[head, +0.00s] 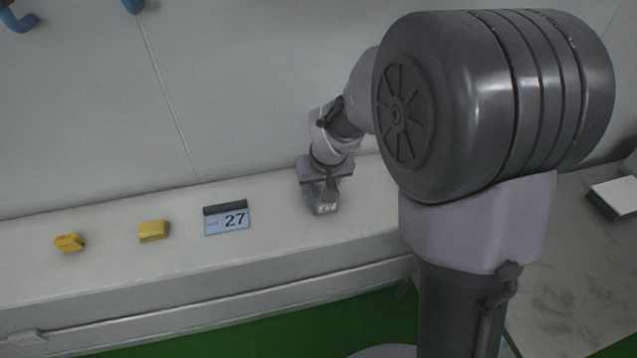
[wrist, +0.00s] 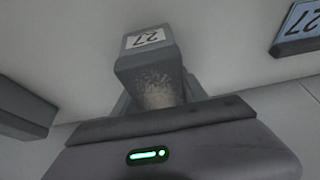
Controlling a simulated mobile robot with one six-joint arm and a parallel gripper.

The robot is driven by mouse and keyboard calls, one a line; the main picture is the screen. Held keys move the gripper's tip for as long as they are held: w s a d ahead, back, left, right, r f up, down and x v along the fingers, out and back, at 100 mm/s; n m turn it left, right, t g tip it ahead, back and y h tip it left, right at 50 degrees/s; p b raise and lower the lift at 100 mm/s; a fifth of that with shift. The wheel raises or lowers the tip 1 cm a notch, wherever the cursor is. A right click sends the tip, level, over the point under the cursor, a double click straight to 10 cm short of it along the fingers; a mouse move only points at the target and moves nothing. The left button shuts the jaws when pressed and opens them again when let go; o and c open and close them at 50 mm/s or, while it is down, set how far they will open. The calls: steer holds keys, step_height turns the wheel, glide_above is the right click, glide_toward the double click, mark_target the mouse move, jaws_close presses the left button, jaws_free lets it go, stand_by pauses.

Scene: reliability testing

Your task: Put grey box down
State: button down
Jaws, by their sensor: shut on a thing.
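A grey box (head: 325,208) with a white label is at my gripper (head: 320,193), over the white bench on the head view's middle. In the wrist view the grey box (wrist: 150,62) shows its white "27" label and a speckled face. My gripper (wrist: 155,95) is shut on it. I cannot tell for sure whether the box's underside touches the bench top.
A blue "27" card (head: 227,219) with a dark top edge lies left of the box, also in the wrist view (wrist: 300,25). Two yellow blocks (head: 153,231) (head: 70,243) sit further left. The white bench (head: 110,270) is clear between them. A wall stands behind.

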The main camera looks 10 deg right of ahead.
steer(key=shift+f+b, duration=0.25)
steer(key=shift+b, duration=0.05)
steer(key=c, duration=0.6)
jaws_free()
steer(key=shift+s, duration=0.1)
